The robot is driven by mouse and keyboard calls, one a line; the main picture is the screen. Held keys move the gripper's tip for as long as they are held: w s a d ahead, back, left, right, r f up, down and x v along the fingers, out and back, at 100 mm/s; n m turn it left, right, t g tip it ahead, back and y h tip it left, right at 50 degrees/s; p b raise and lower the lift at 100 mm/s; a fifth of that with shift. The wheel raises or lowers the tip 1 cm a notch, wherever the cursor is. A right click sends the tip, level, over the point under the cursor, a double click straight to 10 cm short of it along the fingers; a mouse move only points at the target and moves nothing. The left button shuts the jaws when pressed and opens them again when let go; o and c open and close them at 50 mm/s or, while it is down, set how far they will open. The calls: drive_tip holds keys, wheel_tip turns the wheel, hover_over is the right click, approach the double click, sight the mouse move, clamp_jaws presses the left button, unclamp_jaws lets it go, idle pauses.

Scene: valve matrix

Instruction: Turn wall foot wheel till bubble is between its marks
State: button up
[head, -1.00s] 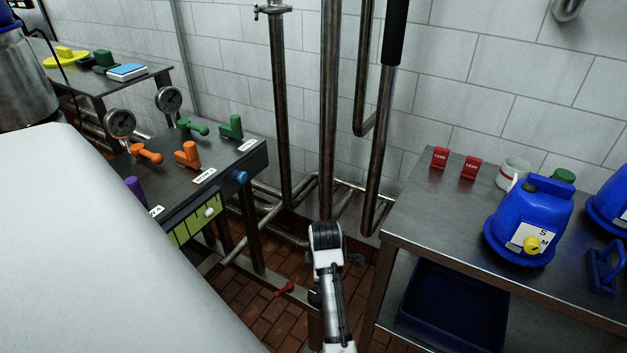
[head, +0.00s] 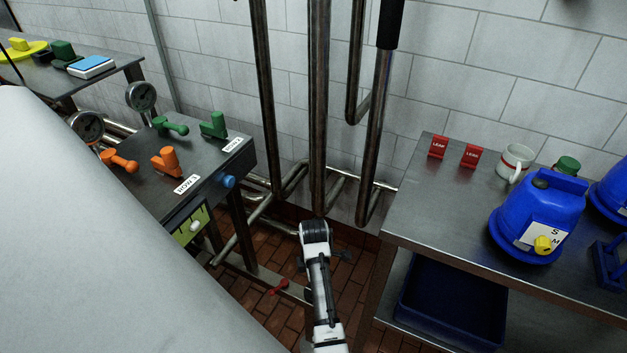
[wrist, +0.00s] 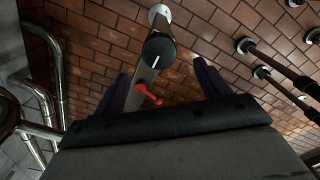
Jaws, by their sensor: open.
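My gripper (wrist: 162,72) points down, with its two dark fingers apart and nothing between them. In the wrist view a dark round knob (wrist: 158,48) with a white line shows ahead, between and beyond the fingertips. It looks like the foot wheel, but I cannot be sure; no contact is visible. In the head view my arm hides that spot. The yellow-green level strip (head: 184,236) with black marks is on the left bench's front edge. Its pale bubble (head: 196,226) sits near the right end. My body covers the strip's left part, so the bubble's relation to the marks is unclear.
A red lever (wrist: 149,94) is close to the knob; it also shows low in the head view (head: 279,287). The left bench (head: 215,165) carries orange and green valves and a blue knob (head: 228,181). Pipes stand along the wall. The right bench (head: 440,215) holds blue canisters.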

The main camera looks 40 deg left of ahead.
wheel_tip(320, 180, down, 8)
drive_tip(key=shift+r, duration=0.1)
drive_tip(key=shift+c, duration=0.3)
drive_tip(key=c, duration=0.9)
